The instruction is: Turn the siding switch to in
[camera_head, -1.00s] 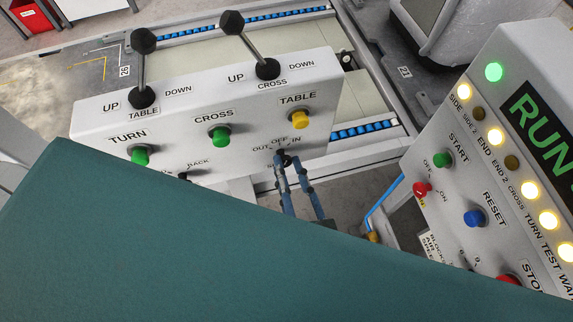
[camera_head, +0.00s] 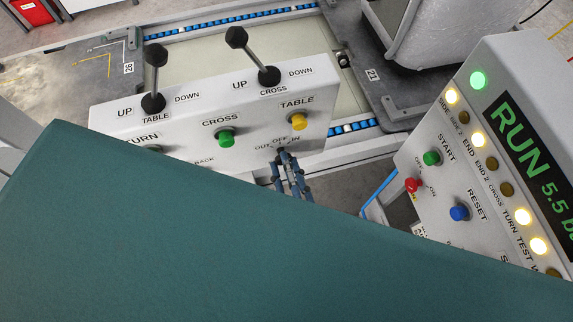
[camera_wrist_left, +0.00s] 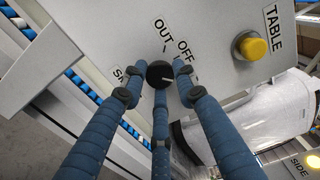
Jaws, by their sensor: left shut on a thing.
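The siding switch is a small black knob (camera_wrist_left: 160,74) on the pale control box (camera_head: 180,121), with OUT, OFF and IN printed around it. In the left wrist view its white mark points to the right, away from OUT; the IN label is hidden there behind a finger. My left gripper (camera_head: 284,157) has its blue fingers closed around the knob. The fingers also show in the left wrist view (camera_wrist_left: 157,92), on both sides of the knob and below it. In the head view the fingers largely cover the knob. My right gripper is not in view.
A yellow TABLE button (camera_head: 299,121) and a green CROSS button (camera_head: 226,138) sit near the switch. Two black-knobbed levers (camera_head: 155,78) (camera_head: 254,56) rise from the box's top. A lamp panel (camera_head: 489,111) reading RUN stands at the right. The head view's lower part is blocked.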

